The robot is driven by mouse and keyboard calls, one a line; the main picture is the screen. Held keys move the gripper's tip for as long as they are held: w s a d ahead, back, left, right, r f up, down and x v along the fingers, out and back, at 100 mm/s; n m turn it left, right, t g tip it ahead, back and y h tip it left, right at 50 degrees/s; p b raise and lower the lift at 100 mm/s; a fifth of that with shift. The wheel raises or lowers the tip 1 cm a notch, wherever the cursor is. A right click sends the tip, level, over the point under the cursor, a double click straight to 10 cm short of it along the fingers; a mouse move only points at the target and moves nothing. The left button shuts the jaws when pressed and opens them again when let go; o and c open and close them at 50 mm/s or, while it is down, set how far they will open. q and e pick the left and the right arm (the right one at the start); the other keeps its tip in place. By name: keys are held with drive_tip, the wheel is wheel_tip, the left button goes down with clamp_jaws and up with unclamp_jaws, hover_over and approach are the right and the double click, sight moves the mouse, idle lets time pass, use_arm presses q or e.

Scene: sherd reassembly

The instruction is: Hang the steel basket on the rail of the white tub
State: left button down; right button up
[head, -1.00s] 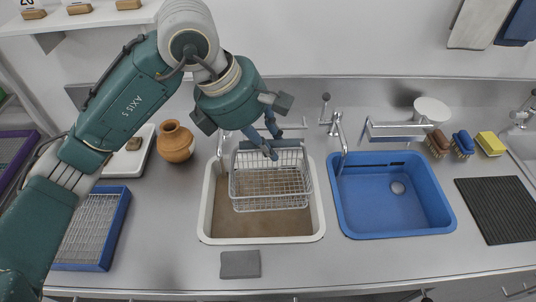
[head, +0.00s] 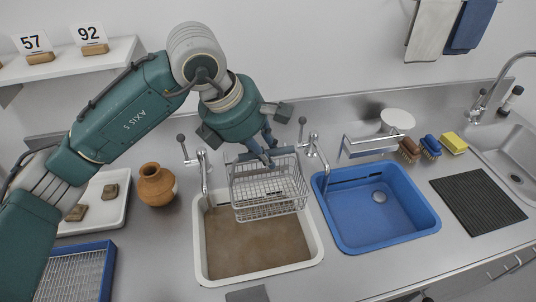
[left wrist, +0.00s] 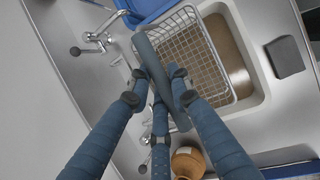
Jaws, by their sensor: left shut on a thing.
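The steel basket (head: 270,192) is a wire basket with a grey bar along its far top edge. It hangs over the back part of the white tub (head: 200,245), whose floor looks brown. My left gripper (head: 266,154) is shut on the basket's bar, above the tub's back edge. In the left wrist view the fingers (left wrist: 163,82) close on the grey bar, with the basket (left wrist: 188,52) beyond them. The gripper and basket hide the back rim, so I cannot make out the rail or whether the basket touches it. My right gripper is not in view.
Taps (head: 202,165) stand behind the tub. A blue tub (head: 345,238) is to the right and a clay pot (head: 156,185) to the left. A white tray (head: 120,215) and blue-framed rack (head: 108,270) lie further left. A grey cloth (left wrist: 285,57) lies before the tub.

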use_arm(q)
drive_tip(key=shift+w+a+f+b, duration=0.15)
drive_tip(key=shift+w+f+b, duration=0.35)
drive_tip(key=shift+w+f, duration=0.4)
drive_tip(key=shift+w+a+f+b, duration=0.15)
drive_tip(key=shift+w+f+b, duration=0.35)
drive_tip(key=shift+w+f, duration=0.4)
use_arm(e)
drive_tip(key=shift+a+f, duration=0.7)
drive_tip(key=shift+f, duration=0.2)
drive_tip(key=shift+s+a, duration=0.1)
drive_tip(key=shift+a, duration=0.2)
